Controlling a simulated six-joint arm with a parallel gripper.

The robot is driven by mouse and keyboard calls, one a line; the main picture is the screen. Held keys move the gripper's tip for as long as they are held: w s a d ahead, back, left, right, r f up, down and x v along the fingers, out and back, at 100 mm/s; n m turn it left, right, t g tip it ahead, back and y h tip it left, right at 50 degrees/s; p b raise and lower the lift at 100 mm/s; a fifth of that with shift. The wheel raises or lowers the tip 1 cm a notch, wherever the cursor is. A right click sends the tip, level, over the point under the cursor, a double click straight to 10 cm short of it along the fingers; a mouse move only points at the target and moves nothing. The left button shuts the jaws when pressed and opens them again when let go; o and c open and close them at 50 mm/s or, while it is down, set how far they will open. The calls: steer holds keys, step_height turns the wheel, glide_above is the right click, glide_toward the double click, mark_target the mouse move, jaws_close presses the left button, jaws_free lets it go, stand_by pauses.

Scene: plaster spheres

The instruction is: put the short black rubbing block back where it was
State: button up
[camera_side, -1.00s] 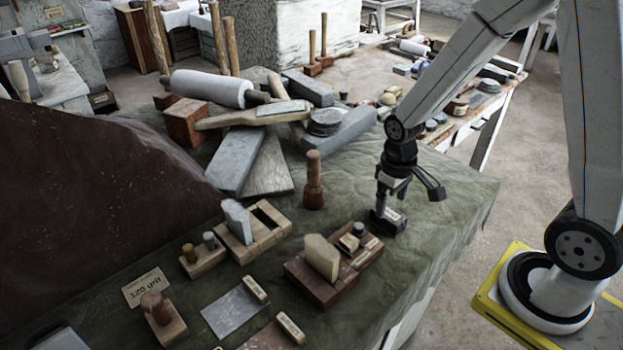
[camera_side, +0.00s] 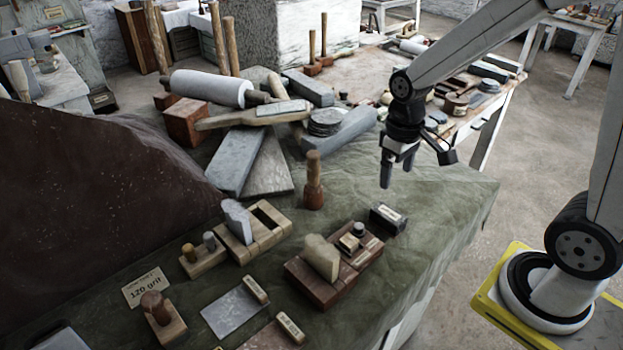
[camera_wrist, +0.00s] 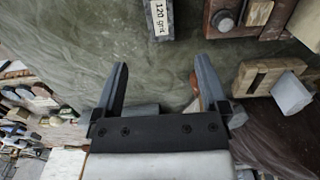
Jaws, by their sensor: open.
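The short black rubbing block (camera_side: 378,221) with a pale label lies on the green cloth, just right of the dark red wooden rack (camera_side: 312,287). In the wrist view the block (camera_wrist: 152,32) shows at the top edge, its label reading "120 grit", partly cut off. My gripper (camera_side: 397,174) is open and empty above and behind the block, apart from it. Its two fingers (camera_wrist: 162,65) stand wide apart in the wrist view with cloth between them. The dark red rack holds a tall pale block (camera_side: 322,257) and smaller pieces.
A pale wooden rack (camera_side: 262,241) with an open slot and a grey block (camera_side: 236,218) stands left of the red rack. A wooden mallet (camera_side: 314,182) stands upright left of my gripper. Stone slabs (camera_side: 236,163) pile up behind. The cloth right of the block is clear to the table edge.

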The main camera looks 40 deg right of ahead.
stand_by(0.4)
steer(key=shift+s+a+f+t, duration=0.65)
steer(key=shift+s+a+t, duration=0.15)
steer(key=shift+a, duration=0.1)
steer(key=shift+s+a+f+t, duration=0.6)
steer(key=shift+s+a+t, duration=0.15)
steer(key=shift+a, duration=0.1)
